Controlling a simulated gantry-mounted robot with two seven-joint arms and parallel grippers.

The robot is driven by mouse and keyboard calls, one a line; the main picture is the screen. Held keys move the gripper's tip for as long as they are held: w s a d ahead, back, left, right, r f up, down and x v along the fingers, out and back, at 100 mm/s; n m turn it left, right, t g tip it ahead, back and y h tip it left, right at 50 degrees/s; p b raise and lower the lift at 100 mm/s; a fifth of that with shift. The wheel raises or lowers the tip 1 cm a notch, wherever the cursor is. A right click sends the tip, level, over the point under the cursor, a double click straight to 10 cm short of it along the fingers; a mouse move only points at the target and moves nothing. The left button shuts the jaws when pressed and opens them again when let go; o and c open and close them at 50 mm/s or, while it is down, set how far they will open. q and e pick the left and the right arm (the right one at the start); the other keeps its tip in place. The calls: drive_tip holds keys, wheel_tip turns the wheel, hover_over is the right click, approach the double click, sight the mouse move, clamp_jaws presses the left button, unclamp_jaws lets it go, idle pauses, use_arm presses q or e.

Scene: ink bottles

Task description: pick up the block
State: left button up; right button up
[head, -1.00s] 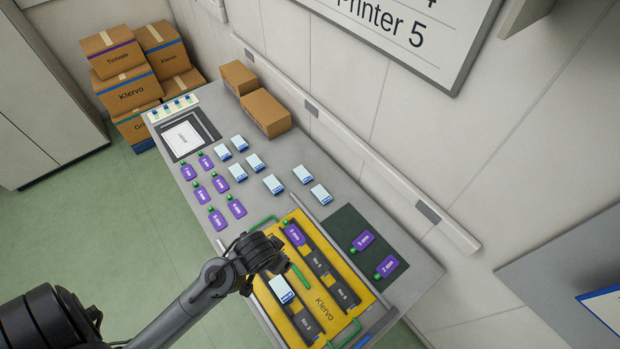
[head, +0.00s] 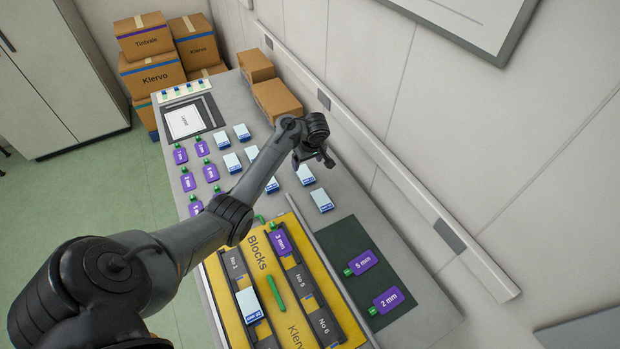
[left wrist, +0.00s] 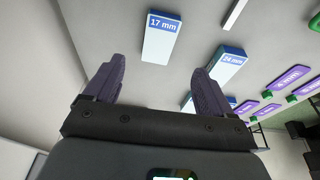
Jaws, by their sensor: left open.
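Several white blocks with blue label ends lie on the grey table, among them one at the right of the group (head: 321,200), one partly under my gripper (head: 305,176) and one at the back (head: 242,132). Another white block (head: 248,303) sits in the yellow tray. My left gripper (head: 318,158) is open and empty above the right-hand blocks, and my arm hides part of the group. In the left wrist view, the open fingers (left wrist: 158,82) show a block marked 17 mm (left wrist: 162,38) beyond and between them. A block marked 24 mm (left wrist: 229,62) is behind the right finger.
The yellow tray (head: 228,290) has dark slots and holds a purple bottle-shaped piece (head: 280,241). Cardboard boxes (head: 277,101) and a wall rail border the table's back right.

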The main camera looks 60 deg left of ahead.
sight(305, 174)
use_arm(q)
drive_tip(key=b+x, duration=0.1)
drive_tip(key=x, duration=0.2)
drive_tip(key=shift+s+f, duration=0.15)
drive_tip(key=shift+f, duration=0.05)
drive_tip(key=shift+b+x, duration=1.25)
drive_tip(key=shift+x, duration=1.15)
drive_tip(key=shift+a+f, duration=0.1)
drive_tip(key=shift+f, duration=0.3)
drive_tip(key=c, duration=1.2)
